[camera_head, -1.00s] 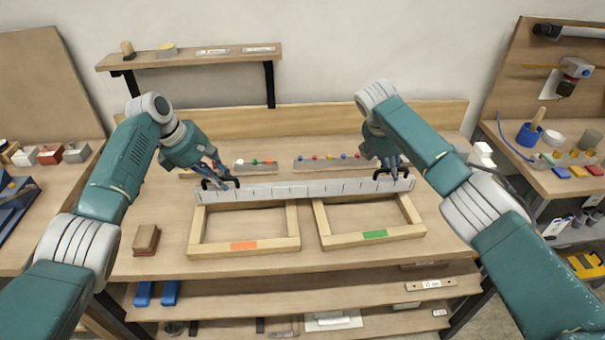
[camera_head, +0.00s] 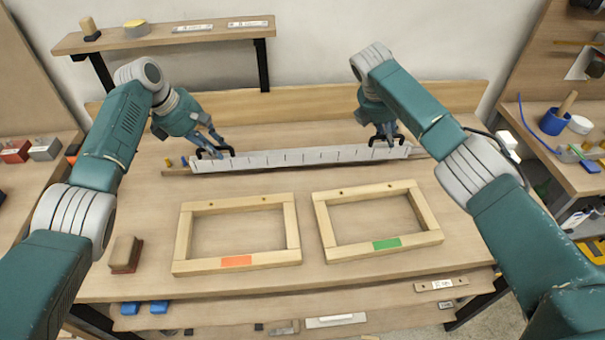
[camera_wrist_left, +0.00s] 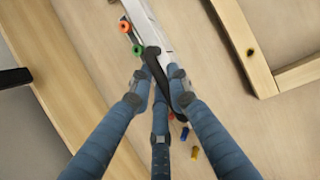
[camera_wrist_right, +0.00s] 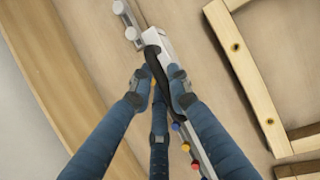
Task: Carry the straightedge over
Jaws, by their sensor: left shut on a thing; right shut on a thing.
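The straightedge (camera_head: 300,157) is a long pale bar with dark tick marks and a black handle near each end. It lies level across the back of the bench in the head view, behind both wooden frames. My left gripper (camera_head: 216,152) is shut on its left black handle, which shows in the left wrist view (camera_wrist_left: 153,65). My right gripper (camera_head: 385,138) is shut on the right black handle, which shows in the right wrist view (camera_wrist_right: 155,65). The left frame (camera_head: 236,262) has an orange patch and the right frame (camera_head: 386,243) a green patch. Whether the straightedge touches anything beneath is unclear.
Coloured pegs (camera_wrist_left: 125,26) sit beside and under the straightedge, mostly hidden by it in the head view. A brown block (camera_head: 124,254) lies at the bench's front left. A backboard (camera_head: 300,95) and a wall shelf (camera_head: 165,36) stand behind. Bare bench separates the straightedge from the frames.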

